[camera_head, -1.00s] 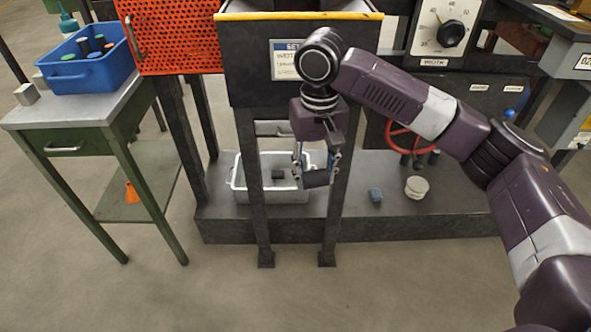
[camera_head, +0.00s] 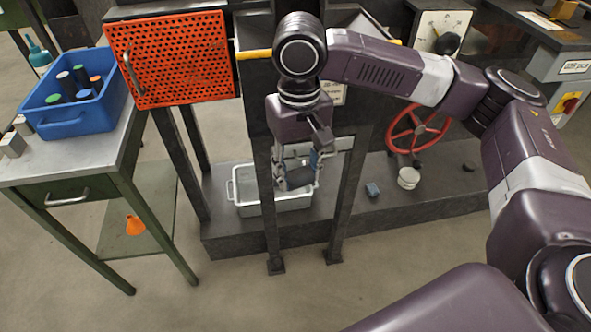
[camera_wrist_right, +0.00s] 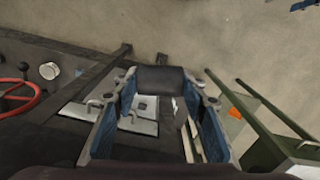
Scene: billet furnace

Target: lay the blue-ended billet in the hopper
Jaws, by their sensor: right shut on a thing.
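My right gripper (camera_head: 297,170) is shut on a dark cylindrical billet (camera_head: 295,180), held crosswise between its blue-padded fingers. The billet also shows between the fingertips in the right wrist view (camera_wrist_right: 160,80). Its end colour cannot be made out. The hopper (camera_head: 255,88) is a dark box with a yellow front edge, behind and above the gripper. My right arm covers part of its opening. The gripper and billet hang below the hopper's front, over or in front of a grey tray; which one is unclear. My left gripper is not in view.
A blue bin (camera_head: 100,118) with several billets stands on the green table (camera_head: 110,150) at left. An orange perforated guard (camera_head: 180,60) adjoins the hopper. The grey tray (camera_head: 240,200) sits between dark legs.

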